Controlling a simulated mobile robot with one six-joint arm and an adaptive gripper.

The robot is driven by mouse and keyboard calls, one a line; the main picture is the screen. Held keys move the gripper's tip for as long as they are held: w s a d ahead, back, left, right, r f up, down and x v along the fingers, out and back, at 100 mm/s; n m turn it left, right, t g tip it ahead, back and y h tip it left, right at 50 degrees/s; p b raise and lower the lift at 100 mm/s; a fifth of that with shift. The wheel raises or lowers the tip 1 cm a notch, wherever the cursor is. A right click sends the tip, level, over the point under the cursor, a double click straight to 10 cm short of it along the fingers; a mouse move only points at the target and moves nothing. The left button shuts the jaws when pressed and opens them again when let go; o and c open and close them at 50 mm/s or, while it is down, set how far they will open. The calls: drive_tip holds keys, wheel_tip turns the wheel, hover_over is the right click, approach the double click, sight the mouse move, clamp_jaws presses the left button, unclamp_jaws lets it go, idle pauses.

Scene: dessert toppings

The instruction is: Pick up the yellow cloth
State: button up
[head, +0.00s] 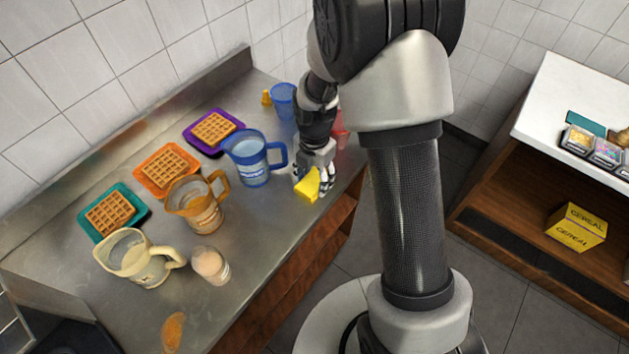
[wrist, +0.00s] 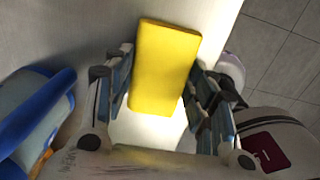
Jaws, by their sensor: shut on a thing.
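The yellow cloth (head: 307,186) is a small yellow block shape at the right edge of the metal counter. In the wrist view the cloth (wrist: 163,66) lies between the two fingers. My gripper (head: 316,174) is shut on it, with one finger (wrist: 113,80) on each side. I cannot tell from the pictures whether the cloth is clear of the counter or touching it.
A blue pitcher (head: 250,160) stands just left of my gripper; its blue handle is close. A blue cup (head: 284,100) and a red item (head: 341,130) are behind. Waffles, an amber pitcher (head: 196,203) and a cream pitcher (head: 138,258) stand further left. The front counter edge is near.

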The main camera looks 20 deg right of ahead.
sight(315, 179)
drive_tip(key=c, duration=0.3)
wheel_tip(315, 179, up, 20)
drive_tip(key=p, duration=0.5)
drive_tip(key=shift+p, duration=0.4)
drive_tip(key=o, duration=0.5)
drive_tip(key=shift+c, duration=0.2)
drive_tip(key=c, duration=0.4)
